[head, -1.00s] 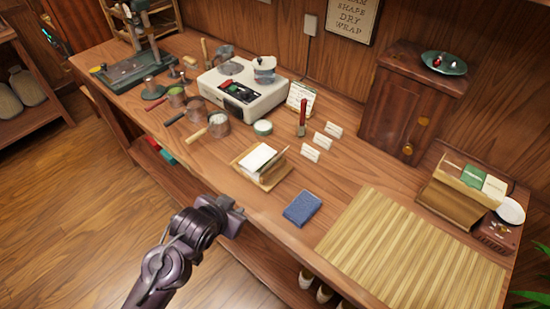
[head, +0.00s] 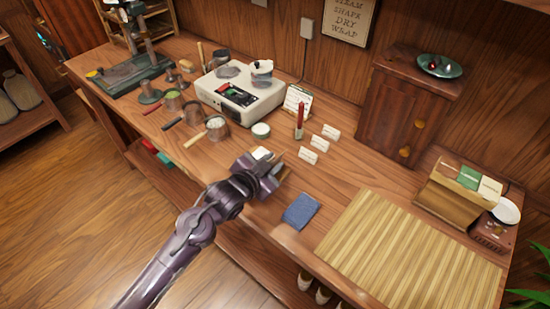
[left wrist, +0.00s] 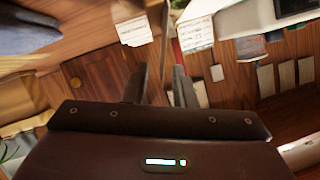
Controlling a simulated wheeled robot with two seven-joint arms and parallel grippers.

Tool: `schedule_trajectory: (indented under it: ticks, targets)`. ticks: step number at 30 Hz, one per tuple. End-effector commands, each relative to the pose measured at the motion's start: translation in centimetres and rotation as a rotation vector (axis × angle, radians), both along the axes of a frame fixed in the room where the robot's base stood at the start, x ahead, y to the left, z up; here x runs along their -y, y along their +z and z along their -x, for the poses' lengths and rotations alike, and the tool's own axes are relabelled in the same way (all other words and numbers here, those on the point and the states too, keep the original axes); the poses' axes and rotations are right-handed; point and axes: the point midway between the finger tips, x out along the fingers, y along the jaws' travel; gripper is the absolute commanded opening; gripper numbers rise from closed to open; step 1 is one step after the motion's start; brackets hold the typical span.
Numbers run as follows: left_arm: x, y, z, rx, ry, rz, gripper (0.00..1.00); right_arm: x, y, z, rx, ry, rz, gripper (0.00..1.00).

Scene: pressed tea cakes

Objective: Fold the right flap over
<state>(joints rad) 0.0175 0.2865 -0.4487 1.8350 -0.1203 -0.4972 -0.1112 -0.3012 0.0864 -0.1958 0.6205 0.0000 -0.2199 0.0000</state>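The paper wrap lies near the front edge of the table, mostly hidden behind my left gripper (head: 276,172) in the head view. Only a pale bit of it (head: 262,153) shows just beyond the fingers, so I cannot make out the right flap clearly. My left gripper is at the wrap, its fingers apart. In the left wrist view the two dark fingers (left wrist: 160,86) stand with a gap between them. A thin upright edge shows beyond this gap; I cannot tell whether it is the flap. My right gripper is in neither view.
A folded blue cloth (head: 301,210) lies right of my gripper, before a bamboo mat (head: 400,255). Several small white cards (head: 320,144) stand behind. A white scale-like device (head: 240,92) and handled cups (head: 216,128) are further left. A wooden cabinet (head: 405,110) stands at the back.

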Motion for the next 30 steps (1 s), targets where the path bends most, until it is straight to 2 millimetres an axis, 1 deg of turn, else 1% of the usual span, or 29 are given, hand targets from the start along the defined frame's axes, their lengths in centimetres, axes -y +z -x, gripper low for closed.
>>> schedule_trajectory:
  ticks: [3,6,9,14,15,20,21,30]
  targets:
    - [0.5,-0.3,-1.0,0.000,0.001,0.001,0.24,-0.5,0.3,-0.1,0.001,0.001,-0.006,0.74]
    - [0.7,-0.6,-1.5,-0.001,0.000,-0.001,0.24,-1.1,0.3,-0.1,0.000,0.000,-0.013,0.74]
    - [0.8,-0.7,-1.6,0.000,0.001,-0.001,0.24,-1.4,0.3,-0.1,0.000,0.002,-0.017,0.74]
    - [0.8,-0.7,-1.6,0.000,0.001,-0.001,0.24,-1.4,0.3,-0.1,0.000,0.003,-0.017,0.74]
    - [0.8,-0.7,-1.6,0.000,0.001,-0.001,0.22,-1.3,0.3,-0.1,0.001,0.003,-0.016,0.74]
    - [0.8,-0.7,-1.6,0.000,0.001,-0.001,0.01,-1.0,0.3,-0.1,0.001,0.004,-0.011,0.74]
    - [0.8,-0.7,-1.6,0.000,0.001,-0.001,0.00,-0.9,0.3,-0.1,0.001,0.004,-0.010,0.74]
    - [0.8,-0.6,-1.6,-0.007,0.001,0.007,0.00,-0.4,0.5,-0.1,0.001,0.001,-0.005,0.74]
